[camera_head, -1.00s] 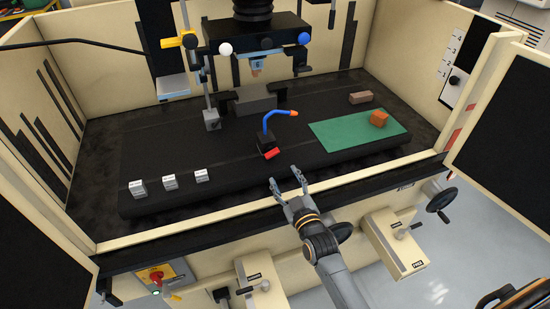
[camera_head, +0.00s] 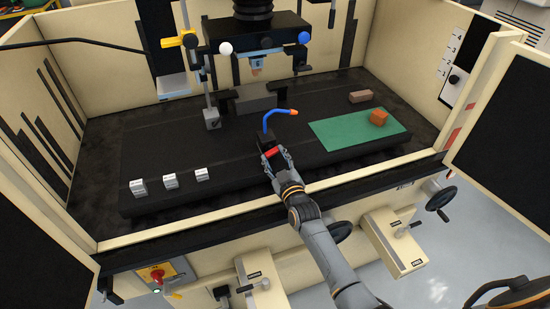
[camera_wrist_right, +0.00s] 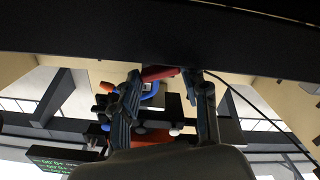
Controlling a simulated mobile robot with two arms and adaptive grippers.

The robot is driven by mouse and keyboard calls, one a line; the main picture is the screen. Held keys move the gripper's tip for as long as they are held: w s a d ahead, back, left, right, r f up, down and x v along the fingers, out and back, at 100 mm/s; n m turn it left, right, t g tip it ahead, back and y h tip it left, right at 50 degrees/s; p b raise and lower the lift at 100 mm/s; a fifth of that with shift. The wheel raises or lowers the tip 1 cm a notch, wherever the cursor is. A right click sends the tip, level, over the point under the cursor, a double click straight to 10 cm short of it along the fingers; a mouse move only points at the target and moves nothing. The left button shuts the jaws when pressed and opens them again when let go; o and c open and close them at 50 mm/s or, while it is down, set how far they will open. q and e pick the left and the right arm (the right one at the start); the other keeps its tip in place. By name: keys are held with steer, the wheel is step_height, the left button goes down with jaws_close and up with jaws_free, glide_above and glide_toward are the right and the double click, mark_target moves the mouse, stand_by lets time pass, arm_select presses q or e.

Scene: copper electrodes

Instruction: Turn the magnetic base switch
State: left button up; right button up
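The magnetic base (camera_head: 265,141) is a small black block on the dark machine table. A blue curved hose (camera_head: 267,121) with an orange tip rises from it. Its red switch (camera_head: 271,152) is a short bar on the near side. My right gripper (camera_head: 275,156) is at the switch, its fingers on either side of it. In the right wrist view, the red switch (camera_wrist_right: 160,72) lies between the two spread fingertips of my right gripper (camera_wrist_right: 163,78). I see no clear closing on it. Part of the switch and base is hidden by the fingers. My left gripper is not in view.
Several small metal blocks (camera_head: 170,181) stand at the table's front left. A green mat (camera_head: 345,131) with an orange block (camera_head: 378,117) lies to the right, a brown block (camera_head: 360,97) behind it. The machine head (camera_head: 258,35) hangs above. The enclosure's front edge runs below my right arm.

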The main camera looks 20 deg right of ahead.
steer(key=c, duration=0.4)
steer(key=m, duration=0.4)
steer(key=o, duration=0.9)
steer(key=shift+s, duration=0.1)
steer(key=s, duration=1.1)
steer(key=shift+s+d, duration=0.25)
steer(key=shift+s, duration=0.15)
